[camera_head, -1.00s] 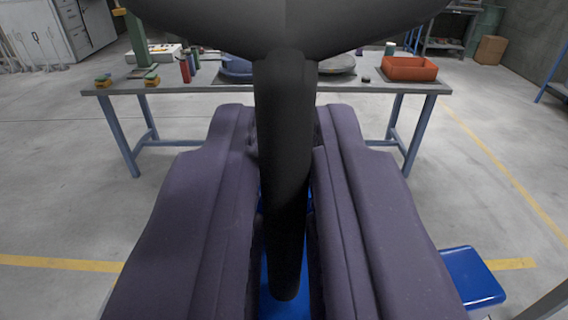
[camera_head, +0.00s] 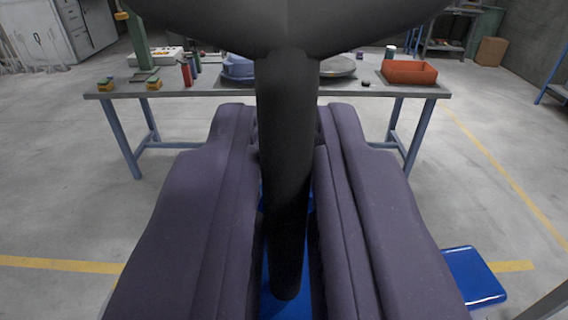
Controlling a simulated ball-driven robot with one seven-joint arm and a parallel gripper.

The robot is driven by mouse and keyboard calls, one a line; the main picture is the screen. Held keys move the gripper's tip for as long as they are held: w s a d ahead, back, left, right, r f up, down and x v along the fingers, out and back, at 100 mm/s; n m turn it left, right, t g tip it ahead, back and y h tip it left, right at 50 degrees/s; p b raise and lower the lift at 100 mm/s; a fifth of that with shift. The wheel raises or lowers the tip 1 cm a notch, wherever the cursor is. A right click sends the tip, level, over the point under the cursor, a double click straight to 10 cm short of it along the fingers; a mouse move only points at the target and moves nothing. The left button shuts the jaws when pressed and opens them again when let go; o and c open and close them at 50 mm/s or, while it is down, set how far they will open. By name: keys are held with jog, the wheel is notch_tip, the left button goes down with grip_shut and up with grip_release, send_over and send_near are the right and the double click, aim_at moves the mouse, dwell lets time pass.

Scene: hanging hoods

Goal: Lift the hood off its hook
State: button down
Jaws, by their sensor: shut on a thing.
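A dark hood (camera_head: 285,25) fills the top middle of the head camera view, with its upper part cut off by the frame. A thick black stem (camera_head: 287,240) runs down from it and ends near the bottom of the picture. My gripper (camera_head: 286,125) shows as two purple-grey padded jaws, one on each side of the stem. The jaws are shut on the stem, and its front covers part of their inner faces. The hook is out of view, so I cannot tell whether the hood still touches it.
A blue pad (camera_head: 474,276) is at lower right. Grey floor with yellow lines is open on both sides.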

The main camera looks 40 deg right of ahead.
jog(key=shift+s+a+r, duration=0.1)
jog(key=shift+s+r, duration=0.05)
dwell(0.3)
jog(key=shift+v, duration=1.7)
jog(key=p+v, duration=0.1)
jog(key=v, duration=0.8)
jog(key=shift+s+a+r, duration=0.15)
jog(key=shift+s+a, duration=0.1)
jog(key=shift+s, duration=0.1)
